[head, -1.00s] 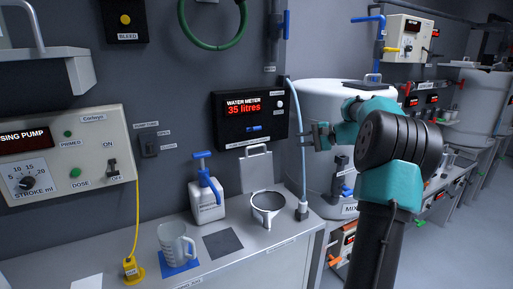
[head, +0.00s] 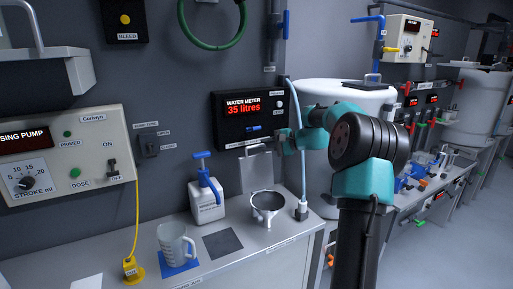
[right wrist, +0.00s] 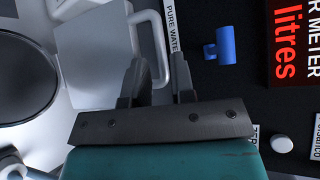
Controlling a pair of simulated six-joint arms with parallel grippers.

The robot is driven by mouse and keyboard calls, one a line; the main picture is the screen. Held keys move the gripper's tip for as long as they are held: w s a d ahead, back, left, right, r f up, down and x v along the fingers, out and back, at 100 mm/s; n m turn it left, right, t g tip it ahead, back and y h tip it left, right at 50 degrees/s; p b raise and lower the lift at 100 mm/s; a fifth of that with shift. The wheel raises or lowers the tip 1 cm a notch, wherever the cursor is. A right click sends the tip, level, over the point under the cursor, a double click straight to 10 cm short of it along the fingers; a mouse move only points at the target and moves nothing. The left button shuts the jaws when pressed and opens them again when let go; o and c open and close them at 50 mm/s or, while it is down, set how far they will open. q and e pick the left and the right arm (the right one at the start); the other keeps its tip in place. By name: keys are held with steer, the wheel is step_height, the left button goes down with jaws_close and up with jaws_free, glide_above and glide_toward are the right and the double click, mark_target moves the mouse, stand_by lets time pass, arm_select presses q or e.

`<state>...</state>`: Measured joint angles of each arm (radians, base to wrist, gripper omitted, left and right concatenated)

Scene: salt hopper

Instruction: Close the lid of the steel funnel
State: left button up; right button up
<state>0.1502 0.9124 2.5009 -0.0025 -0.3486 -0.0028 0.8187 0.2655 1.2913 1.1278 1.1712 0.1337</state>
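The steel funnel (head: 267,204) sits on the bench with its dark round mouth facing up; the dark opening also shows in the right wrist view (right wrist: 22,70). Its grey square lid (head: 255,171) stands upright behind the mouth, with a loop handle on its top edge. In the right wrist view the lid (right wrist: 92,48) lies left of the fingers, and its handle (right wrist: 160,45) reaches toward the gap between them. My right gripper (right wrist: 160,72) is open there, with no clear grip visible. In the head view the right gripper (head: 285,142) is at the lid's upper right. My left gripper is not in view.
The water meter panel (head: 250,117) is on the wall close behind the gripper. A white pump bottle (head: 206,201) stands left of the funnel, a clear jug (head: 173,243) in front. A pale hose (head: 301,150) runs just right of the funnel. A white tank (head: 340,98) is behind the arm.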

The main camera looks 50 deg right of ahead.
mark_target(257, 146)
steer(key=shift+x, duration=2.25)
jaws_close()
